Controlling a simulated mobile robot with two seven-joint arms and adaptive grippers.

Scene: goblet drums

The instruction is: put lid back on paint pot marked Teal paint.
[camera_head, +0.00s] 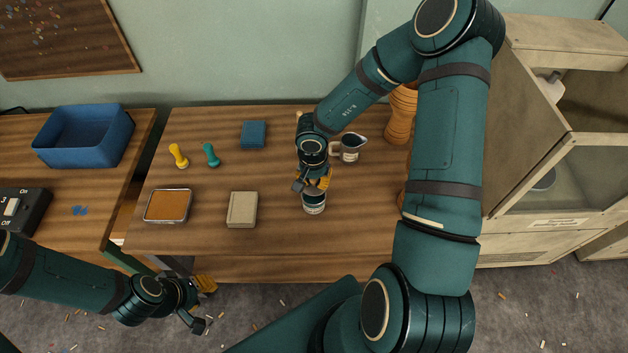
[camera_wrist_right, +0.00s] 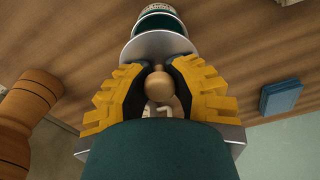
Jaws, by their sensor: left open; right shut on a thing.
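A small paint pot (camera_head: 314,205) with a pale label band stands on the wooden table, below my right gripper (camera_head: 314,186). In the right wrist view, the right gripper (camera_wrist_right: 160,88) is shut on the round wooden knob (camera_wrist_right: 158,84) of a grey disc-shaped lid (camera_wrist_right: 160,46). Just past the lid, the pot (camera_wrist_right: 158,22) shows a teal surface and part of a label, too cropped to read. The lid overlaps the pot in this view; I cannot tell whether they touch. My left gripper (camera_head: 200,303) is open and empty, off the table's front edge.
A metal jug (camera_head: 349,148) stands close behind the pot, and an orange-brown drum (camera_head: 401,115) is further right. A beige box (camera_head: 242,209), an orange-filled tray (camera_head: 168,206), a blue box (camera_head: 254,134) and yellow and teal handled pieces (camera_head: 178,155) lie left.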

